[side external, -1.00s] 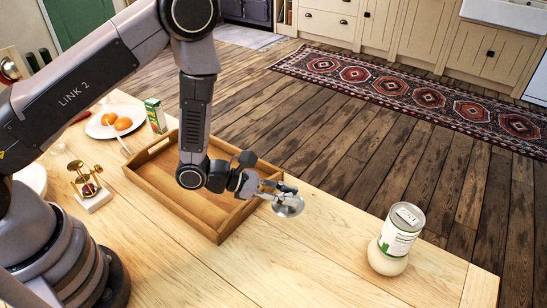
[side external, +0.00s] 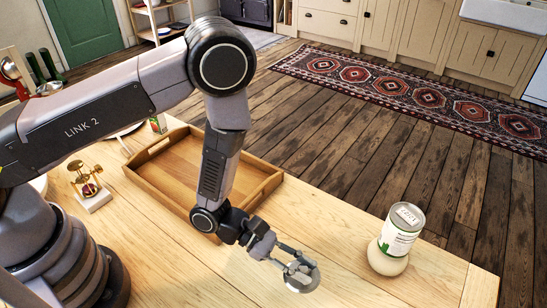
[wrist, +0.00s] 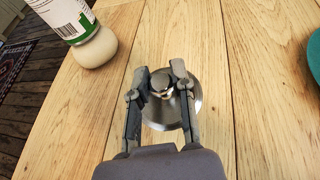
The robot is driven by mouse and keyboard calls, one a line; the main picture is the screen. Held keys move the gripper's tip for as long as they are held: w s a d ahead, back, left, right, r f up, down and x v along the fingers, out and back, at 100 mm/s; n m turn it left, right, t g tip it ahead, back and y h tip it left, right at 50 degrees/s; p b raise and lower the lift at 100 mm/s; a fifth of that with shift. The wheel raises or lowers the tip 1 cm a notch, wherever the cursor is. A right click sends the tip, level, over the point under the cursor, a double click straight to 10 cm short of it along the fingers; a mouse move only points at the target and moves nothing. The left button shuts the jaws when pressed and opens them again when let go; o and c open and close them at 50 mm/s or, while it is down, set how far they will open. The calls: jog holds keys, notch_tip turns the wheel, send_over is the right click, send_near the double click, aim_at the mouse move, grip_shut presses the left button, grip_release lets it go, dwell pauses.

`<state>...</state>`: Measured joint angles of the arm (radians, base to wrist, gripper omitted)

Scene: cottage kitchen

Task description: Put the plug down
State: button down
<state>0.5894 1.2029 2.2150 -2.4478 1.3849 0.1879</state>
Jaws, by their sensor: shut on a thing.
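The plug (side external: 312,281) is a round, shiny metal disc with a knob on top. My gripper (side external: 296,268) is shut on its knob, over the front part of the table, left of the jar. In the wrist view the plug (wrist: 186,108) shows between and below the two fingers of my gripper (wrist: 162,84), with its disc lying under the fingertips. The fingers hide part of the disc. I cannot tell whether the disc touches the table or hangs just above it.
A wooden tray (side external: 152,153) lies behind my arm. A small brass device (side external: 90,184) stands at the left. The table (side external: 215,280) around the plug is clear. A teal thing (wrist: 314,52) edges into the wrist view.

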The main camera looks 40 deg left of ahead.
jog(key=shift+f, duration=2.7)
jog(key=shift+f, duration=0.1)
jog(key=c, duration=1)
grip_release()
jog(key=shift+o, duration=0.2)
